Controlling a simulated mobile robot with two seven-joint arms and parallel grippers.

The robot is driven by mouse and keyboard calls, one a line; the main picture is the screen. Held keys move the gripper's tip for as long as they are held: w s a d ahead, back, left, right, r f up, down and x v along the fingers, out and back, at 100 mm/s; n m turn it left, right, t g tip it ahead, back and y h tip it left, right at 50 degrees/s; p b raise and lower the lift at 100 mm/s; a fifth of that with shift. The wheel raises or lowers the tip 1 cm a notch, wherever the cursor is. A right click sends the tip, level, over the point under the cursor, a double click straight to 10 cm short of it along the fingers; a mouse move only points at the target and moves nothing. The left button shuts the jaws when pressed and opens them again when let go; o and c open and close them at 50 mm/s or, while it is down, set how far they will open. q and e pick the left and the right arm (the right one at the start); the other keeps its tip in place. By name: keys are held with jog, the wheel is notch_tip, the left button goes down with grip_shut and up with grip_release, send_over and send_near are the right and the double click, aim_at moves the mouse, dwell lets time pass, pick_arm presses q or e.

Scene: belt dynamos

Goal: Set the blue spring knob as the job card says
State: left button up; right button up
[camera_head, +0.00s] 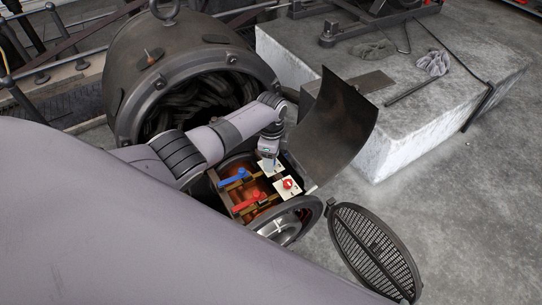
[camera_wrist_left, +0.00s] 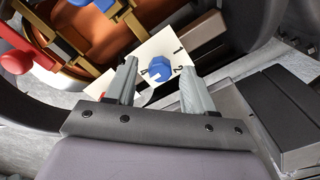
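The blue spring knob (camera_wrist_left: 160,69) sits on a white dial plate (camera_wrist_left: 164,47) with dark numerals; 1 and 2 are readable on the right side, and another mark at the left looks like 4. A small white mark shows on the knob's lower left. My left gripper (camera_wrist_left: 159,70) is open, one finger on each side of the knob; I cannot tell whether they touch it. In the head view the left gripper (camera_head: 268,163) is over the dial plate (camera_head: 277,169) and hides the knob. My right gripper and a job card do not show.
A red knob (camera_head: 288,184) sits on a second white plate beside it. A blue-handled lever (camera_head: 233,178) and a red-handled lever (camera_head: 247,208) are to the left. A curved metal cover (camera_head: 335,130) stands close on the right; a round grille (camera_head: 374,250) lies open at lower right.

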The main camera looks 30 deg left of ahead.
pick_arm(q)
notch_tip(320, 180, up, 7)
jog(key=p, duration=0.3)
dwell(0.4)
dwell(0.4)
